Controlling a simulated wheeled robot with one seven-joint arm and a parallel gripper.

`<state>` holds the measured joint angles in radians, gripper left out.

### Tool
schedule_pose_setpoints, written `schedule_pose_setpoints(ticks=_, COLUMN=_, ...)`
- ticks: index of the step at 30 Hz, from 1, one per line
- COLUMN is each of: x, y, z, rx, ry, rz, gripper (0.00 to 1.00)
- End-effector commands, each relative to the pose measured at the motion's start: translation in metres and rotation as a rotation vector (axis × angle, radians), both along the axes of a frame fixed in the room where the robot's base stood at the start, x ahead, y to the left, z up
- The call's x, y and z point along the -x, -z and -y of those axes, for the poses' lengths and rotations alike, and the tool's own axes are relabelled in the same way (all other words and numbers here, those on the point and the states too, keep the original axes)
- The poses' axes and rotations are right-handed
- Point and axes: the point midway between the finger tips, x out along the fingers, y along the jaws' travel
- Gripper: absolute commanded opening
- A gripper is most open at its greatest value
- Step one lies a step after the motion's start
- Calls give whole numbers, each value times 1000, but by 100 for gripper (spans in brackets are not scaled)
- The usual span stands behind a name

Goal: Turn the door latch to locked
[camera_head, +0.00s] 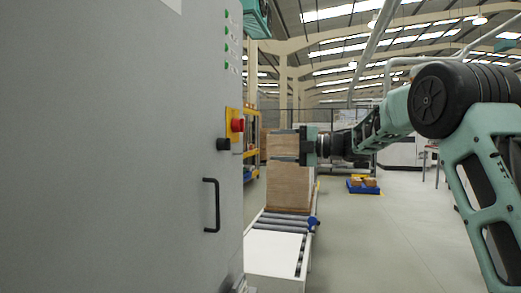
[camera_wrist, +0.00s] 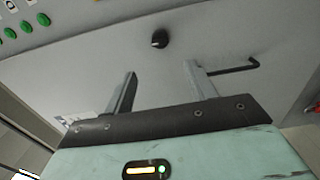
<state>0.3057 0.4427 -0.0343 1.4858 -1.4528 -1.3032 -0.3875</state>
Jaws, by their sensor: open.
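The door latch appears to be the black round knob (camera_head: 223,144) on the grey cabinet door, just above the black bar handle (camera_head: 211,205). In the wrist view the knob (camera_wrist: 159,39) stands out from the door, roughly centred between and beyond my fingertips. Its turn position is too small to read. My gripper (camera_head: 272,146) is open and empty, held level to the right of the knob and pointing at the door, with a gap between. Its two fingers (camera_wrist: 160,70) show apart in the wrist view. The handle (camera_wrist: 235,68) lies behind the right finger there.
A red stop button (camera_head: 238,125) on a yellow plate sits beside the knob. Several green buttons (camera_head: 226,47) run above it. Open floor (camera_head: 375,235) lies at right.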

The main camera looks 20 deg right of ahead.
Motion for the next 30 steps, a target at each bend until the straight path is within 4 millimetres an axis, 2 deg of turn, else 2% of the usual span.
schedule_pose_setpoints(ticks=3, x=9, y=1, z=13, rx=-1, ry=2, rz=-1, gripper=56)
schedule_pose_setpoints(ticks=7, x=13, y=0, z=18, rx=0, ry=1, rz=0, gripper=56)
schedule_pose_setpoints(ticks=23, x=14, y=0, z=19, rx=-1, ry=1, rz=-2, gripper=56)
schedule_pose_setpoints(ticks=26, x=10, y=-5, z=7, rx=-35, ry=28, rz=-17, gripper=56)
schedule_pose_setpoints(ticks=29, x=1, y=-15, z=-22, rx=-123, ry=106, rz=-71, gripper=56)
schedule_pose_setpoints(ticks=30, x=-2, y=-18, z=-37, rx=-173, ry=152, rz=-114, gripper=56)
